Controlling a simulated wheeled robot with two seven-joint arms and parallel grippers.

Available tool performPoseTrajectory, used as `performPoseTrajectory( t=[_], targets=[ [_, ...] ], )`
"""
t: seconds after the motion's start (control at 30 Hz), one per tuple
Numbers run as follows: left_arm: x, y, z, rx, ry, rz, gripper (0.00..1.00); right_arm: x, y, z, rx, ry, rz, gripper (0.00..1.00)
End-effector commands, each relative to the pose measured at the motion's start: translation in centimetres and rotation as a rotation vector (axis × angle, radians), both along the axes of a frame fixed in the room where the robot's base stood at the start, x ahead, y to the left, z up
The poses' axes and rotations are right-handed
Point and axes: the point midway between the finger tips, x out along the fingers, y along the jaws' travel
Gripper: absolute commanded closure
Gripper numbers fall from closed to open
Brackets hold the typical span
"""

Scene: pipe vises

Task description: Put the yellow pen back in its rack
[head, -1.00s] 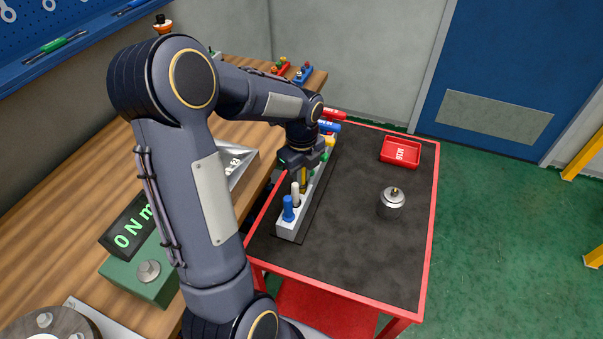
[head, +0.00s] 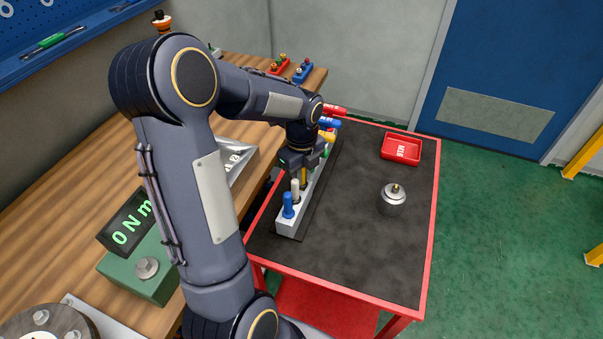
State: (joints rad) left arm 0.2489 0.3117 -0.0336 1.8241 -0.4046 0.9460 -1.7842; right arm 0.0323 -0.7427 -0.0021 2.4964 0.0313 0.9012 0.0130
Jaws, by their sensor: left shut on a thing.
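The rack (head: 289,227) is a long pale block along the left side of the red cart's dark top. A blue pen (head: 288,205) and a white pen (head: 295,190) stand upright in its near end. My left gripper (head: 303,172) is over the rack just beyond the white pen, pointing down. It is shut on the yellow pen (head: 303,178), which is upright between the fingers. The pen's lower end is hidden behind the white pen, so I cannot tell how deep it sits in the rack. My right gripper is not in view.
More coloured handles, including a yellow-orange one (head: 327,136), a blue one (head: 330,123) and a red one (head: 334,110), are at the rack's far end. A red tray (head: 401,149) and a metal cylinder (head: 392,201) stand on the cart's right half. The cart's front middle is clear.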

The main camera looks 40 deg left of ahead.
Motion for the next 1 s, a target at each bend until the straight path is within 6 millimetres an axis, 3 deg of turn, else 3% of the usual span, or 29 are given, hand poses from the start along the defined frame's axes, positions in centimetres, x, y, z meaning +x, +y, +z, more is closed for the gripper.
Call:
performPoseTrajectory(
  t=[1.0],
  targets=[
    [-0.03,0.0,-0.92,0.0,0.001,0.0,0.98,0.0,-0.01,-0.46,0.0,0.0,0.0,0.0]
  ],
)
